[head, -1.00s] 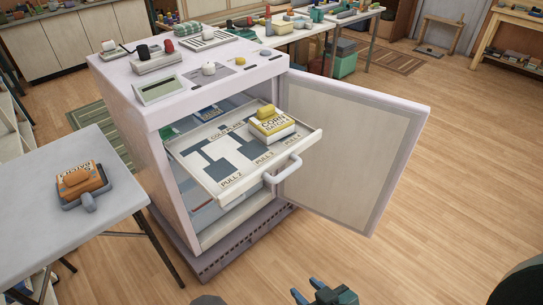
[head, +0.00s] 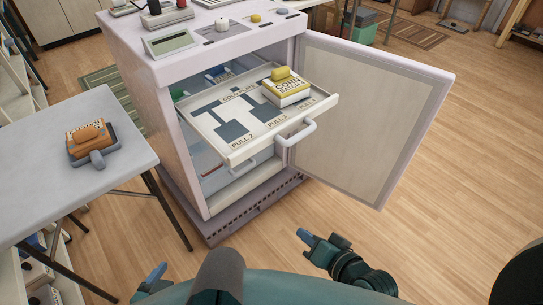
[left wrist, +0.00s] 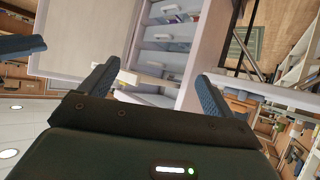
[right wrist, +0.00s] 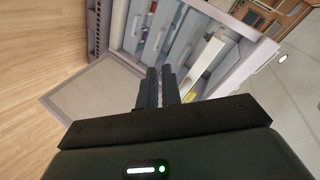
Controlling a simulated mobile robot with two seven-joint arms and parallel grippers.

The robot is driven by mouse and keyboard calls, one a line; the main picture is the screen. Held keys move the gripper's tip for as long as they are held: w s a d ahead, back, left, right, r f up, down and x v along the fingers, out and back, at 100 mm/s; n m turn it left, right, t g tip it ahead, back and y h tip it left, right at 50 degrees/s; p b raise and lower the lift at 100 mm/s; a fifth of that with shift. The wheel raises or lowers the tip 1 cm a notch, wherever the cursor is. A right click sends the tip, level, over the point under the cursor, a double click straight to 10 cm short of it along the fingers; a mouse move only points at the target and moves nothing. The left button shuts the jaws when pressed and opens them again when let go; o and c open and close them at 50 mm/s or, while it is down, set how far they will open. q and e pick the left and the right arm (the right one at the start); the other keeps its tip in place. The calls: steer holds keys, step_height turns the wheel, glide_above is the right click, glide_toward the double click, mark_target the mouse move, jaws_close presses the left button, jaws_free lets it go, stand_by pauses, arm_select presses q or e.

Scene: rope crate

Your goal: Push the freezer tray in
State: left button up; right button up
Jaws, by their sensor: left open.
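The freezer tray (head: 265,140) is white and sticks out of the open front of the pale freezer (head: 182,140). It has a curved white handle (head: 300,137) on its front and carries a yellow and white corn box (head: 287,93) at its right side. My left gripper (head: 150,280) is at the bottom edge of the head view, largely cut off, and its fingers stand wide apart in the left wrist view (left wrist: 150,85). My right gripper (head: 318,243) is in front of and below the tray, apart from it. Its fingers lie together with nothing between them in the right wrist view (right wrist: 161,85).
The freezer door (head: 370,115) stands wide open to the right. Lower shelves show inside the freezer. The wooden floor (head: 450,220) at the right is clear.

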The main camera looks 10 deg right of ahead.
steer(key=w+m+b, duration=0.1)
steer(key=w+m, duration=0.1)
steer(key=m, duration=0.2)
steer(key=w+m+t+y+b, duration=0.1)
steer(key=w+m+b, duration=0.1)
steer(key=w+m, duration=0.1)
steer(key=w+m+y+b, duration=0.1)
steer(key=w+m+b, duration=0.1)
steer(key=m, duration=0.4)
steer(key=shift+w+d+f+t, duration=0.1)
steer(key=shift+w+f+t, duration=0.15)
steer(key=shift+t, duration=0.15)
jaws_close()
steer(key=m+t+y+b, duration=0.2)
steer(key=m+b, duration=0.1)
steer(key=m, duration=0.8)
glide_toward(259, 148)
steer(key=x, duration=0.5)
steer(key=shift+w+b, duration=0.3)
steer(key=shift+b, duration=0.05)
arm_select(q)
steer(key=shift+d+f+n+t+h, duration=0.1)
steer(key=shift+f+n+t+h, duration=0.1)
steer(key=shift+f+t, duration=0.45)
steer(key=shift+d+f+n+t+h, duration=0.1)
steer(key=shift+f+n+t+h, duration=0.15)
steer(key=shift+f, duration=0.7)
arm_select(e)
steer(key=shift+w+a, duration=0.45)
steer(key=shift+w, duration=0.05)
